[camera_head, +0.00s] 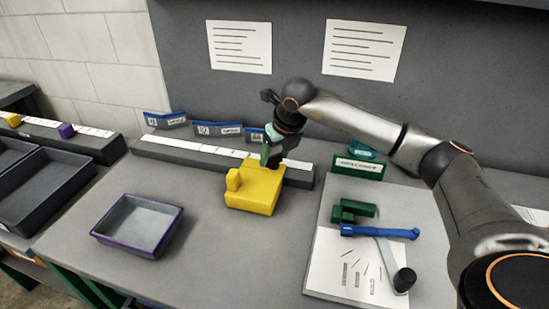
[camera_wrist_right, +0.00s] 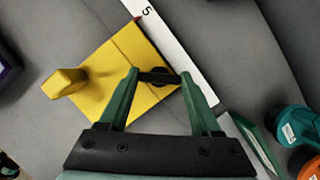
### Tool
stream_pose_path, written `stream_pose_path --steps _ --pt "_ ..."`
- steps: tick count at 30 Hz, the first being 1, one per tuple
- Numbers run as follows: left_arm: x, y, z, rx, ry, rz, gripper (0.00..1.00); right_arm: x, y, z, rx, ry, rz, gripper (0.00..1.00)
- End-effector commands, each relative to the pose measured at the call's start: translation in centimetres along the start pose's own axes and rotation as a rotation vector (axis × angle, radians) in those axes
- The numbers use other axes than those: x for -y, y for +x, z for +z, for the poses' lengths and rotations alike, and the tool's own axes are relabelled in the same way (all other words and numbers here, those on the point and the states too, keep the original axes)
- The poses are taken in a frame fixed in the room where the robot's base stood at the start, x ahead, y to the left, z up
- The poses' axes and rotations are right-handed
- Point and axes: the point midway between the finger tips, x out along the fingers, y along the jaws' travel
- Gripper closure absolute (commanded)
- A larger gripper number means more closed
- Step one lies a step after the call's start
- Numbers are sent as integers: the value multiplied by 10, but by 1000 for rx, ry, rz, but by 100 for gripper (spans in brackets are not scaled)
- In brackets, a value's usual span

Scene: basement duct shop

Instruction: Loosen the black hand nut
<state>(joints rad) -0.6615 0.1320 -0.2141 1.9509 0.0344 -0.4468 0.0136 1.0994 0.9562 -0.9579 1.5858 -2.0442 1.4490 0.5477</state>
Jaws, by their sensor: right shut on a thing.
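The yellow block (camera_head: 255,192) sits on the grey bench with a raised yellow piece at its left end; it also shows in the right wrist view (camera_wrist_right: 105,85). My right gripper (camera_head: 270,158) reaches down over the back right part of the block. In the right wrist view its green fingers (camera_wrist_right: 160,75) are closed on the black hand nut (camera_wrist_right: 158,77), which lies between the fingertips over the yellow block. In the head view the nut is hidden by the gripper. My left gripper is not in view.
A purple-rimmed tray (camera_head: 138,251) stands left of the block. A long grey rail with a white scale strip (camera_head: 205,149) runs close behind the block. A blue-handled tool (camera_head: 378,231) and green pieces (camera_head: 352,211) lie on the board at right.

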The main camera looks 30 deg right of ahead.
Motion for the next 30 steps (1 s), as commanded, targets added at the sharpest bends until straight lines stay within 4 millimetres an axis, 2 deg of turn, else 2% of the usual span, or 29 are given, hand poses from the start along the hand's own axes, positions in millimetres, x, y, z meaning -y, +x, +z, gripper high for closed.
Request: stream_pose_path --steps 18,30 --pt "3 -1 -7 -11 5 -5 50 4 -1 2 1 -503 210 91" --pt "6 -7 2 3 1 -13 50 4 0 3 2 -676 281 91"
